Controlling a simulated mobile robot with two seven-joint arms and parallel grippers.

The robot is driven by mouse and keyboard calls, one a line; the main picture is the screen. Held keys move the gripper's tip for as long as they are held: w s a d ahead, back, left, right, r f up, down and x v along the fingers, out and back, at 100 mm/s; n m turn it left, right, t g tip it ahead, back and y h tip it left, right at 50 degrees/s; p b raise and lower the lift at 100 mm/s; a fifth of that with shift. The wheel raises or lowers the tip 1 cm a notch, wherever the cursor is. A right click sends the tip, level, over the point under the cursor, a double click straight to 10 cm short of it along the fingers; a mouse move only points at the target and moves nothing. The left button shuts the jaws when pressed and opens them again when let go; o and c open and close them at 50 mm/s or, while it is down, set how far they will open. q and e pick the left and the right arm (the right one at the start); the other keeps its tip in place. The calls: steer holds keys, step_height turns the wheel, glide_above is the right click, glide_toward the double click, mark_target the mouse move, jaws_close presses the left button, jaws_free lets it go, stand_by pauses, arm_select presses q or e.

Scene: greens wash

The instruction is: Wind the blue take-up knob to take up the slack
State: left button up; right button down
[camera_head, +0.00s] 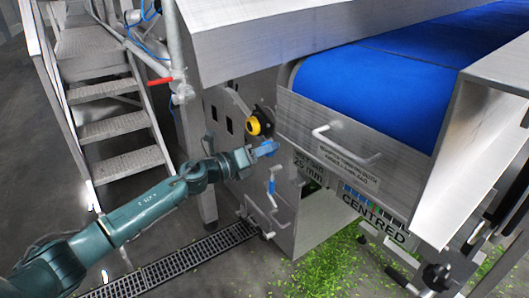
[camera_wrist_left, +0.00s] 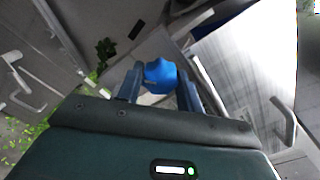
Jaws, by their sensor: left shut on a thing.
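The blue take-up knob (camera_head: 268,147) is on the side of the steel conveyor frame, below the end of the blue belt (camera_head: 375,90). My left gripper (camera_head: 257,153) reaches it from the left and is shut on it. In the left wrist view the knob (camera_wrist_left: 160,74) sits between the two fingers, with its rounded blue top showing. The fingers and palm hide the rest of it. A plate lettered "25 mm" (camera_head: 307,165) and a sign lettered "CENTRED" (camera_head: 373,218) are to the right of the knob. My right gripper is not in view.
A yellow round part (camera_head: 253,126) is just above my left gripper. Steel handles (camera_head: 345,140) stick out on the right. Steps (camera_head: 112,125) stand at left; green scraps (camera_head: 335,265) litter the floor beside a drain grate (camera_head: 170,266).

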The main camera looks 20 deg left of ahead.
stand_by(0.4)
arm_select(q)
steer(key=o, duration=1)
steer(key=b+v, duration=0.1)
steer(key=v, duration=1.2)
